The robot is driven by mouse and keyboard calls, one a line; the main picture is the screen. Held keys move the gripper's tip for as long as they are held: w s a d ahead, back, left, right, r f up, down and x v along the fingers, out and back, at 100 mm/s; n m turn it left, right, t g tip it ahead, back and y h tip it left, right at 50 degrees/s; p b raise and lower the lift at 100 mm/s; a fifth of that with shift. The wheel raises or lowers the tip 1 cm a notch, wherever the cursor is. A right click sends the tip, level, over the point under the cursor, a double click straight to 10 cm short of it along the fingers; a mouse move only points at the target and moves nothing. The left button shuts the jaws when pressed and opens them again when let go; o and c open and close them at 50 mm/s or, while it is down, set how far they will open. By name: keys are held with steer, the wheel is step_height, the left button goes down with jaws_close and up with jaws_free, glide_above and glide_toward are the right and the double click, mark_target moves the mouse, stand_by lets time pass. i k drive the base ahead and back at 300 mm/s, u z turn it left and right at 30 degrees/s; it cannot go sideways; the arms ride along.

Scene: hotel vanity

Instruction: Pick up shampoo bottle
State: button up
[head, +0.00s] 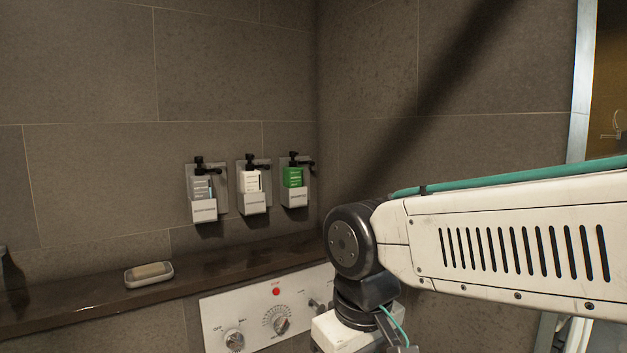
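Three pump bottles stand in a row in wall holders on the tiled wall in the head view. The left one is grey (201,186), the middle one is white (252,181), and the right one is green (293,177). All have black pump tops. The label lettering is too small to read, so I cannot tell which is the shampoo bottle. My arm reaches in from the right and bends down at the lower middle, with its joint right of and below the bottles. My gripper's fingers are out of view below the bottom edge.
A dark ledge (90,299) runs below the holders, with a soap bar (150,270) in a white dish (134,280) on it. A white control panel (254,309) with knobs and a red light sits below. The wall corner is just right of the green bottle.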

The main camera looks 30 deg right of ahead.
mark_target(293, 174)
steer(key=z, duration=0.35)
steer(key=k, duration=0.8)
steer(key=u, duration=0.6)
steer(key=i, duration=1.25)
steer(key=z, duration=0.6)
steer(key=i, duration=0.9)
steer(key=z, duration=0.2)
